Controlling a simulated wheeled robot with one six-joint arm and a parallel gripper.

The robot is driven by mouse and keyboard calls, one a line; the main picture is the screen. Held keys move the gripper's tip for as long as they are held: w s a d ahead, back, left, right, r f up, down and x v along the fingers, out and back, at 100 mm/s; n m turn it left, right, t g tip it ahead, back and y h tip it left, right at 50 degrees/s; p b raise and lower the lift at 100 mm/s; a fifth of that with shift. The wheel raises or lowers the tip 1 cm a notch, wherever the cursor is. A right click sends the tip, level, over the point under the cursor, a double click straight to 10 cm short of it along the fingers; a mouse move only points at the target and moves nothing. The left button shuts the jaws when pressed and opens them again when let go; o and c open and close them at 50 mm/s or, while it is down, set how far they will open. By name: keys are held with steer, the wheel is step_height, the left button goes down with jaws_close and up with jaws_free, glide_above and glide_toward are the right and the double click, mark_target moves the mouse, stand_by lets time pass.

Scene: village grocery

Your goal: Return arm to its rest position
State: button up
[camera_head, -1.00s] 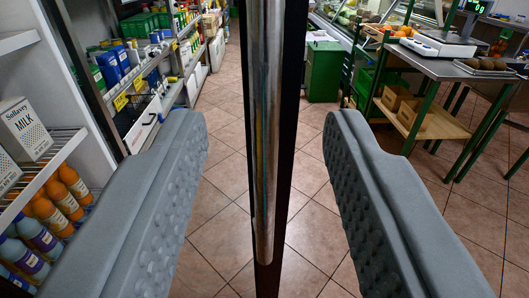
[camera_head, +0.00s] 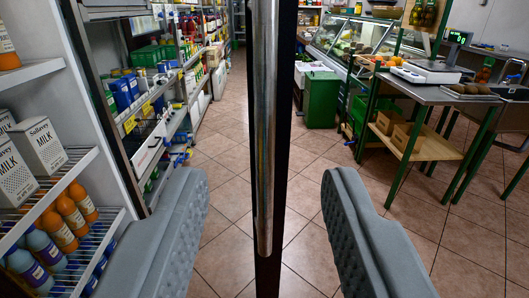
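My gripper (camera_head: 264,215) shows as two grey padded fingers at the lower left and lower right. They are wide apart. A vertical metal door handle (camera_head: 264,140) on a dark door edge (camera_head: 284,200) stands between them, and neither finger appears to touch it. The fingertips point forward over the tiled floor.
At left is an open fridge with shelves (camera_head: 75,158) of milk cartons (camera_head: 40,145) and orange bottles (camera_head: 70,220). Stocked shelves (camera_head: 165,90) line the left of the aisle. At right stand a green bin (camera_head: 321,98) and a table with a scale (camera_head: 425,72). The aisle floor (camera_head: 225,130) is clear.

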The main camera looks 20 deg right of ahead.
steer(key=shift+w+f, duration=0.1)
steer(key=w+a+f+n+y, duration=0.3)
steer(key=w+a+f+y, duration=0.2)
steer(key=w+a, duration=0.3)
steer(key=shift+w, duration=0.25)
stand_by(0.3)
stand_by(1.5)
